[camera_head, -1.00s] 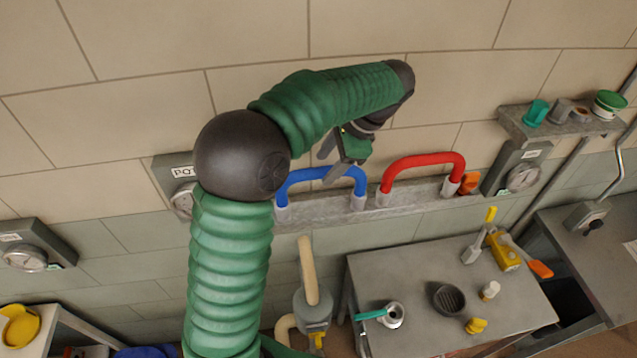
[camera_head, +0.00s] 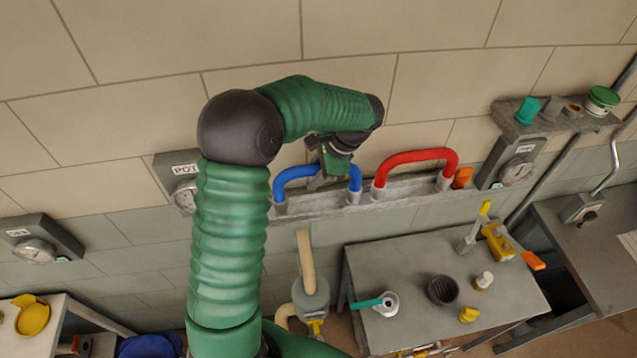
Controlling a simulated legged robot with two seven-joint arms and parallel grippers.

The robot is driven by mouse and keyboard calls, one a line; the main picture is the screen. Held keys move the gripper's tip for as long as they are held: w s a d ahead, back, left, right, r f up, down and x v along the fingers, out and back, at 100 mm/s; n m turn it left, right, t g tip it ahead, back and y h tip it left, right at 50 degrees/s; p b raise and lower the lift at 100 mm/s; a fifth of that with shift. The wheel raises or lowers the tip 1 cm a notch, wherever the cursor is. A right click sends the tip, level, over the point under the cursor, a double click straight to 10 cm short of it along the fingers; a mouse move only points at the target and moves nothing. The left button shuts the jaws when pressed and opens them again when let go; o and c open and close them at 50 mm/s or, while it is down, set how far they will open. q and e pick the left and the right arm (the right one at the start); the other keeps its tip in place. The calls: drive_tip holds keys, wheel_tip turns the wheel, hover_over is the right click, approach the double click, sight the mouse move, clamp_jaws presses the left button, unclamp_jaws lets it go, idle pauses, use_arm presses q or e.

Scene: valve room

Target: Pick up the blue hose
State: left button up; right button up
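The blue hose (camera_head: 291,173) is an arch with two light grey end fittings, standing on a grey wall ledge. My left gripper (camera_head: 314,165) hangs from the green arm at the middle of the arch and hides part of its top. Its grey fingers look spread, one above the hose and one lower at it; I cannot tell whether they touch it. My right gripper is not in view.
A red hose (camera_head: 420,155) arches on the same ledge (camera_head: 405,190), just right of the blue one. An orange piece (camera_head: 462,178) sits beside it. A gauge box (camera_head: 513,163) is further right. A grey table (camera_head: 410,255) with several small items stands below.

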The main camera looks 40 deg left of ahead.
use_arm(q)
drive_tip(key=shift+d+r, duration=0.1)
drive_tip(key=shift+d, duration=0.2)
clamp_jaws()
drive_tip(key=shift+a, duration=0.55)
